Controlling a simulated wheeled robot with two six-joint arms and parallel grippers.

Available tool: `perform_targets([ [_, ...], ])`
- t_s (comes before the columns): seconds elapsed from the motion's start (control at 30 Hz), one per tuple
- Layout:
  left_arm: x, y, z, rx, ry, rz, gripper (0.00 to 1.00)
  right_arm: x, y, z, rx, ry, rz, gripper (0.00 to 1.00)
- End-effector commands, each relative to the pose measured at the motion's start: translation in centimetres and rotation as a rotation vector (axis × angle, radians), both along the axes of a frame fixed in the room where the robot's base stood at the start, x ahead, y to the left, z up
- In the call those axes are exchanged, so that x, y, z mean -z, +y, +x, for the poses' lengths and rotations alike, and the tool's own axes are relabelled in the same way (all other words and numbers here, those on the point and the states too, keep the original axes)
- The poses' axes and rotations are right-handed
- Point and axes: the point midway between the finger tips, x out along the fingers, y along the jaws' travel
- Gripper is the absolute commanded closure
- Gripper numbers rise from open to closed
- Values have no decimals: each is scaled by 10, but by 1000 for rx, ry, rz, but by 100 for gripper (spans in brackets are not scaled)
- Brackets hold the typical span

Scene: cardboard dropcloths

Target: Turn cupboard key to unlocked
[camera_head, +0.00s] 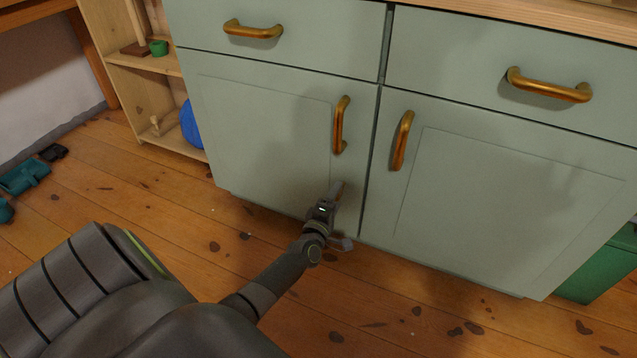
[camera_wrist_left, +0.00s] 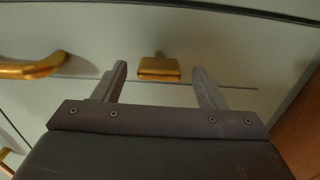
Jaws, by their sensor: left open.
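The pale green cupboard (camera_head: 262,135) has two lower doors with brass handles. My left gripper (camera_head: 332,192) is low in front of the left door, near its right edge and below that door's upright handle (camera_head: 340,125). In the left wrist view the brass key (camera_wrist_left: 158,68) stands out from the door, between and slightly beyond the open fingertips of my left gripper (camera_wrist_left: 160,82). Gaps show on both sides of it. In the head view the key is hidden or too small to tell from the fingers. My right gripper is not in view.
The right door's handle (camera_head: 402,140) is close by. Two drawers with handles (camera_head: 253,29) sit above. A wooden shelf (camera_head: 150,65) with a blue object (camera_head: 190,125) stands at left, and a green bin (camera_head: 603,268) at right. The plank floor before the cupboard is mostly clear.

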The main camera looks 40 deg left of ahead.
Motion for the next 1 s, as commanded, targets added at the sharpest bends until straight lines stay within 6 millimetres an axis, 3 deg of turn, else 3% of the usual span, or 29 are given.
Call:
perform_targets([
  [0.3, 0, -18, -72, -1, 4, -1, 35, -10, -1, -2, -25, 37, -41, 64],
  [0.53, 0, -28, -116, -1, 2, 0, 35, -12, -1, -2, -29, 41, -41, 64],
  [0.73, 0, -33, -136, 0, 2, 1, 35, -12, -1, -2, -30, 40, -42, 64],
  [1.0, 0, -35, -141, 1, 0, 0, 35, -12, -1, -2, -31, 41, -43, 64],
])
